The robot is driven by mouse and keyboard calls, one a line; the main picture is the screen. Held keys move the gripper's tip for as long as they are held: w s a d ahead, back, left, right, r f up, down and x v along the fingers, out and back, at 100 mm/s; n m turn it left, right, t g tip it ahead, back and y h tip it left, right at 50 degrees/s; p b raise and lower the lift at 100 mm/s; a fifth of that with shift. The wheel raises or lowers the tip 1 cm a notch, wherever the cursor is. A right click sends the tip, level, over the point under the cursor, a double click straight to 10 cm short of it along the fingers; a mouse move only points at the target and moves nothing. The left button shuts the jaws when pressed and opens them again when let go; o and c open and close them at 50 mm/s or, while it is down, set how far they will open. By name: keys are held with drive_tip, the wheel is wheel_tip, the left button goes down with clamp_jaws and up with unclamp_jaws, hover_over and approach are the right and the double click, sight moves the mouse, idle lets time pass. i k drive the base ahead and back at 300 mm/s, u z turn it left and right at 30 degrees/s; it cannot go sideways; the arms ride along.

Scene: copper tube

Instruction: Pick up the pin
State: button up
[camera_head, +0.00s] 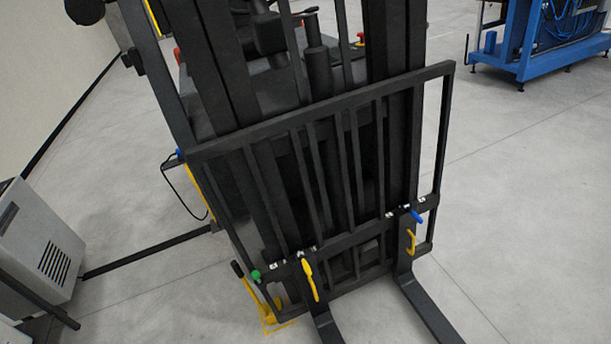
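Several small coloured parts that could be the pin sit on a black forklift carriage frame (320,108). A blue-tipped piece (417,216) is at the lower right of the frame, just above a yellow hook-shaped piece (411,242). A yellow handle-like piece (310,281) hangs lower in the middle. A green knob (255,275) is at the lower left corner. Which of these is the pin, I cannot tell. My gripper does not show in this view.
Two black forks (428,311) reach toward the bottom edge. A grey vented cabinet (50,255) stands at the left, and a blue cart (525,65) at the top right. The grey floor (510,200) right of the forklift is clear.

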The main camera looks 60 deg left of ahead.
sight(256, 275)
drive_tip(key=z, duration=0.55)
drive_tip(key=k, duration=1.35)
drive_tip(key=u, duration=1.85)
drive_tip(key=i, duration=1)
